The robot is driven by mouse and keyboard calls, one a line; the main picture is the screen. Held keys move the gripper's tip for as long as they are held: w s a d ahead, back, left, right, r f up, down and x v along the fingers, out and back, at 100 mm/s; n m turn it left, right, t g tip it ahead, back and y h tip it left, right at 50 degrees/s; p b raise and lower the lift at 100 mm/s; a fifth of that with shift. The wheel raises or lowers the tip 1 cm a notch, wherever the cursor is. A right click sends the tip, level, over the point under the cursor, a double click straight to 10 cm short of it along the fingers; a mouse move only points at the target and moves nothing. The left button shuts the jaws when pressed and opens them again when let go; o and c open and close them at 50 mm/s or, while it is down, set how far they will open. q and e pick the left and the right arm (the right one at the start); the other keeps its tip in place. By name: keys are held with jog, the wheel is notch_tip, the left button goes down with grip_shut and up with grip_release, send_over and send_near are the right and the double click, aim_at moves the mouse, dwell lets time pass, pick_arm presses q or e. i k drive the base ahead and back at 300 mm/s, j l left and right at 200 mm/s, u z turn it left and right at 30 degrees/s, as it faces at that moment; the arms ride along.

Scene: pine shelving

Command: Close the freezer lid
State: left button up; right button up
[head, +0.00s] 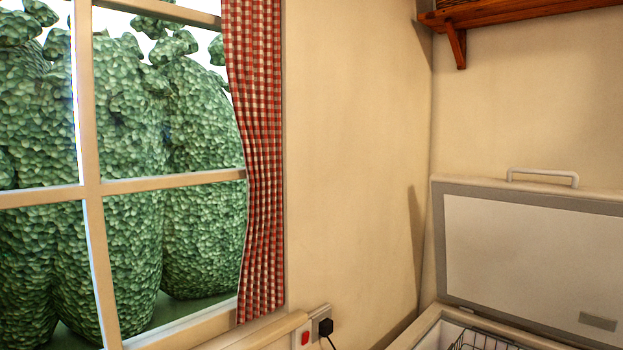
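The freezer lid (535,245) stands raised and open at the lower right, against the wall. Its inner side is a pale panel with a grey border, and a white handle (543,175) sits along its top edge. Part of the freezer body (433,337) shows below it, with a wire basket (480,340) inside. The rest of the freezer is cut off by the right and bottom edges. Neither of my grippers is in the head view.
A window (90,190) with a red checked curtain (258,150) is on the left. A wooden wall shelf (520,14) with a bracket hangs above the lid. A plug (325,327) sits in a wall socket near the freezer, with a cord hanging down.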

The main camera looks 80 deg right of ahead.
aim_at(545, 258)
jog(key=z, duration=3.95)
jog(key=i+l, duration=0.3)
jog(key=i+l+u, duration=0.3)
jog(key=l+u, duration=0.3)
jog(key=i+l+u, duration=0.15)
jog(key=u, duration=0.15)
jog(key=l, duration=0.1)
